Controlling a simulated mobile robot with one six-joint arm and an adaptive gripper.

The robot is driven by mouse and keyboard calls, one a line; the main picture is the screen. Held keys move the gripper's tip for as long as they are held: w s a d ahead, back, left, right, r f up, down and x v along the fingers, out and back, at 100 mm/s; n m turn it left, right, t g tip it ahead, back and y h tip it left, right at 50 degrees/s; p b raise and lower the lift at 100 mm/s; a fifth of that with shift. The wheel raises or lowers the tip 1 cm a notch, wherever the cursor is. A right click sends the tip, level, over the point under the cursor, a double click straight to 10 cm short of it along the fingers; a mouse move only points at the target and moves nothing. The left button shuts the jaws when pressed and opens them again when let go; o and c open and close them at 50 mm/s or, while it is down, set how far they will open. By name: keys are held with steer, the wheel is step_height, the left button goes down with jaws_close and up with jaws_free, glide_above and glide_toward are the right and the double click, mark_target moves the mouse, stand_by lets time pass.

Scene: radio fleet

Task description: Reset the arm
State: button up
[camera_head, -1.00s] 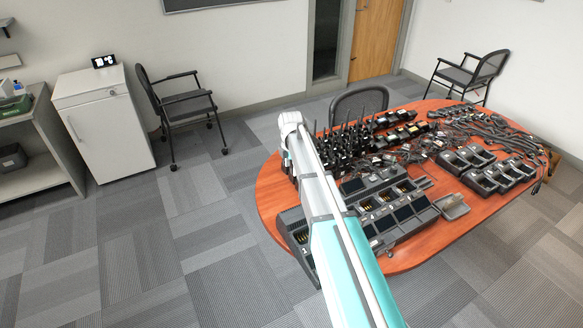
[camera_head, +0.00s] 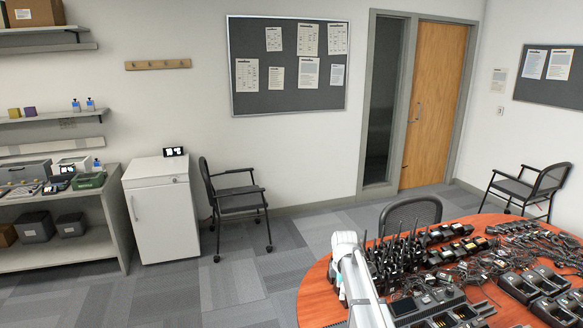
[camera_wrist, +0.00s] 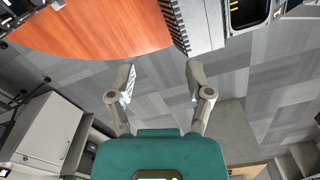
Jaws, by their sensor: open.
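My gripper (camera_wrist: 160,85) shows in the wrist view with its two grey fingers spread apart and nothing between them. Below the fingertips in that view are the carpet and the edge of the round orange-brown table (camera_wrist: 100,25). My arm (camera_head: 360,285) rises from the bottom of the head view in front of the left part of the table (camera_head: 318,298). The gripper itself cannot be made out in the head view.
The table holds several radios (camera_head: 395,255), chargers (camera_head: 520,288) and tangled cables. A white cabinet (camera_head: 162,215), a chair (camera_head: 235,198) and a shelf unit (camera_head: 115,225) stand at the left. Another chair (camera_head: 410,212) is behind the table. Carpet (camera_head: 260,290) left of the table is clear.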

steer(key=s+m, duration=1.7)
steer(key=s, duration=0.5)
steer(key=shift+s+d+m, duration=0.2)
steer(key=shift+s+m, duration=0.1)
steer(key=shift+m, duration=0.1)
steer(key=shift+d, duration=0.1)
